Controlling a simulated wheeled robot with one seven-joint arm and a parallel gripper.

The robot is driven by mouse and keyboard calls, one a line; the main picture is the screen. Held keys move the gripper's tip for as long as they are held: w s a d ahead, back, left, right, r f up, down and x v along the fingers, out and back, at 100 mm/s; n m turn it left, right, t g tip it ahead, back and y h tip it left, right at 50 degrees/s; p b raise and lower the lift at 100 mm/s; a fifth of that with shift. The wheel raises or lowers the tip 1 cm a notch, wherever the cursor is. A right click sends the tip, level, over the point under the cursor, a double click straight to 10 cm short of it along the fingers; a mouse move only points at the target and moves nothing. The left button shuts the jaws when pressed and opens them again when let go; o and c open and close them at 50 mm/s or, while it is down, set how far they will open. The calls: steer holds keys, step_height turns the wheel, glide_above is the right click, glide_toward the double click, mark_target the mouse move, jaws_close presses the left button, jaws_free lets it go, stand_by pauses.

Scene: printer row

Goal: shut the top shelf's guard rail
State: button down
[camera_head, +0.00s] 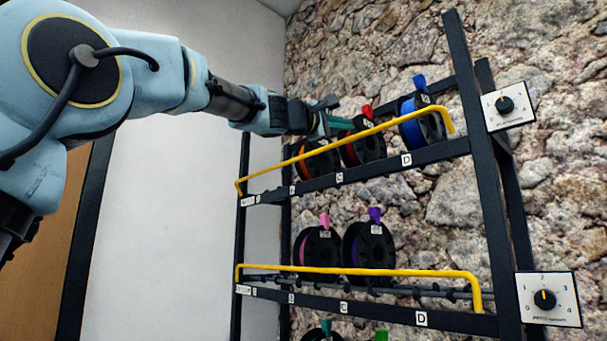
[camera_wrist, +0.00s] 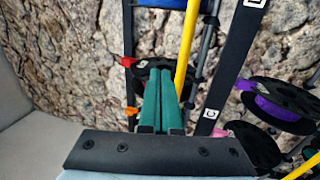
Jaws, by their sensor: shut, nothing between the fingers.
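The top shelf's guard rail (camera_head: 330,143) is a yellow bar in front of the top shelf's spools. Its bent right end hangs above the shelf's front beam (camera_head: 370,174), with a gap below it. In the wrist view the rail (camera_wrist: 187,50) passes just right of my fingers. My gripper (camera_head: 342,123) is shut and empty, its teal fingers close to the rail near the red-tabbed spool (camera_head: 364,146). The fingertips (camera_wrist: 158,75) also show in the wrist view, in front of a dark spool. I cannot tell whether they touch the rail.
A blue spool (camera_head: 421,124) and an orange one (camera_head: 318,160) also stand on the top shelf. The lower shelf has its own yellow rail (camera_head: 360,271) and spools behind it. White dial plates (camera_head: 509,106) sit on the right post. A stone wall is behind.

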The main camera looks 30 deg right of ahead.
steer(key=p+x, duration=0.4)
steer(key=x, duration=0.3)
steer(key=shift+d, duration=0.3)
stand_by(1.3)
steer(key=shift+r, duration=0.1)
stand_by(0.6)
steer(key=r+b+v, duration=0.2)
steer(key=b+v, duration=0.2)
steer(key=v, duration=0.4)
steer(key=shift+a, duration=0.55)
steer(key=shift+f, duration=0.1)
stand_by(0.4)
